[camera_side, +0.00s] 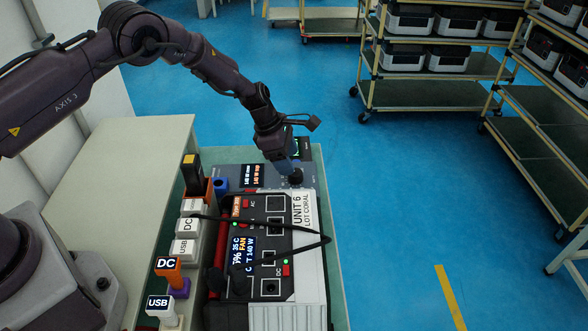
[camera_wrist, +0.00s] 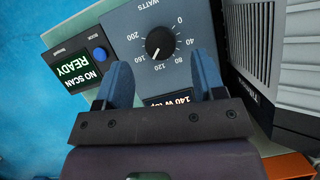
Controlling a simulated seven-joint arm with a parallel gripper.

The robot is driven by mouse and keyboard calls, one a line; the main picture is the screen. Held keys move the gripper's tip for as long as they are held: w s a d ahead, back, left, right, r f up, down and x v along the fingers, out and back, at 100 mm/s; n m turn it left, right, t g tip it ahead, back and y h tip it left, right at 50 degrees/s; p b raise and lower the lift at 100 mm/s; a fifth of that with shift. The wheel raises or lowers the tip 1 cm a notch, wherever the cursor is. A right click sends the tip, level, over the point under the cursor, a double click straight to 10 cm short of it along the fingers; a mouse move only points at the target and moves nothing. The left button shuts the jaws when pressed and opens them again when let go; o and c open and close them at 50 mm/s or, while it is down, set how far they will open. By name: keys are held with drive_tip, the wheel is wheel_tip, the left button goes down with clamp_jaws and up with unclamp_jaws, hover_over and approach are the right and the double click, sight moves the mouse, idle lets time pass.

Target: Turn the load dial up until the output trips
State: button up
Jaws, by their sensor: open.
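The load dial (camera_wrist: 159,42) is a round black knob on a blue-grey panel, ringed by a watts scale from 0 to 200. Its white mark points between 120 and 160. My gripper (camera_wrist: 162,62) is open, with blue fingers on either side of the knob's near side; I cannot tell whether they touch it. In the side view my gripper (camera_side: 289,172) is just above the dial (camera_side: 296,178). The load box displays (camera_side: 252,176) read 140 W. The unit's screen (camera_side: 243,254) also shows 140 W, and the unit (camera_side: 311,275) is labelled UNIT 6.
A small screen (camera_wrist: 77,66) reads NO SCAN READY, beside a blue button (camera_wrist: 100,54). Labelled DC and USB plugs (camera_side: 168,266) line the bench's left. A black cable (camera_side: 300,244) crosses the unit. Racks (camera_side: 420,90) stand behind, with open floor between.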

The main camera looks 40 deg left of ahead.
drive_tip(key=shift+x, duration=2.15)
drive_tip(key=shift+c, duration=0.4)
drive_tip(key=c, duration=0.8)
drive_tip(key=m+g, duration=0.1)
drive_tip(key=m, duration=0.4)
drive_tip(key=shift+w+a+g+h, duration=0.1)
drive_tip(key=shift+g+h, duration=0.3)
drive_tip(key=o, duration=0.9)
drive_tip(key=v, duration=1.3)
